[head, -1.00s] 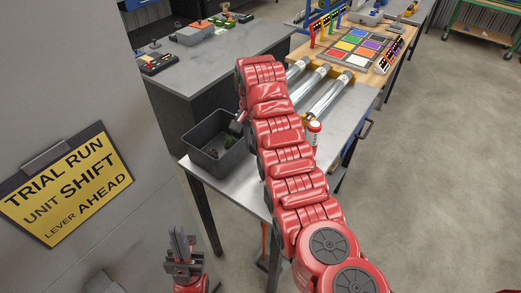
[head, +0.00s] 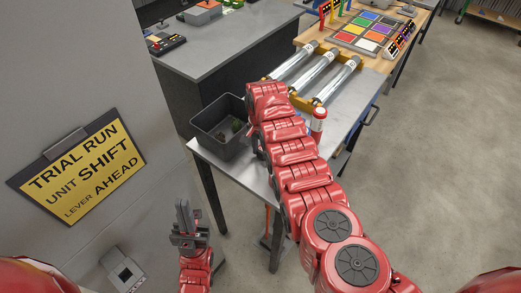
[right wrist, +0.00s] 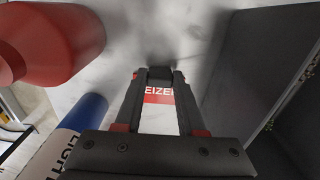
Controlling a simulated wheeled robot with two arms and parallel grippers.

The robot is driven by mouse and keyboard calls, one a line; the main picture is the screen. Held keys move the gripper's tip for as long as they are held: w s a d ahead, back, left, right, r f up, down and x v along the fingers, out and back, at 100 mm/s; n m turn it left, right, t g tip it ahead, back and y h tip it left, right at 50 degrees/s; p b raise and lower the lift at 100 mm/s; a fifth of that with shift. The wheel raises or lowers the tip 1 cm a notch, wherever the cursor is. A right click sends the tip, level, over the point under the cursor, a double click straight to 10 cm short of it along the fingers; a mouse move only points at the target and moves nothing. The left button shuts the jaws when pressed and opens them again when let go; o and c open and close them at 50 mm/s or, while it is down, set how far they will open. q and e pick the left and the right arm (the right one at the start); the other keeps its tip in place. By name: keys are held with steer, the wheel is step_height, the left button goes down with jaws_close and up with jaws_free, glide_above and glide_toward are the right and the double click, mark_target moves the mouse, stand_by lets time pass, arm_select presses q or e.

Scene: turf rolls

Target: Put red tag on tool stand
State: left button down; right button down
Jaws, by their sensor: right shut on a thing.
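In the right wrist view my right gripper (right wrist: 159,80) is shut, with a red and white tag (right wrist: 158,97) lettered "EIZE" between its fingers. A pale surface lies beyond it. In the head view the right arm hides this gripper and the tag; the arm reaches over the metal table (head: 232,163) between a dark bin and a red-capped cylinder. My left gripper (head: 184,215) points up near the table's left legs, apart from everything; its fingers look close together, but I cannot tell whether they are shut. I cannot make out the tool stand.
The dark bin (head: 203,124) stands at the table's left edge, close to the right gripper. The red cylinder (head: 319,122) stands right of the arm; a blue and white one (right wrist: 75,122) shows in the wrist view. Metal rollers (head: 312,75) lie behind. Floor on the right is clear.

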mark_target(261, 153)
steer(key=shift+f, duration=0.2)
steer(key=c, duration=0.5)
jaws_free()
steer(key=shift+r, duration=0.2)
steer(key=shift+r, duration=0.4)
step_height(261, 153, up, 11)
steer(key=b, duration=0.2)
steer(key=shift+b, duration=0.4)
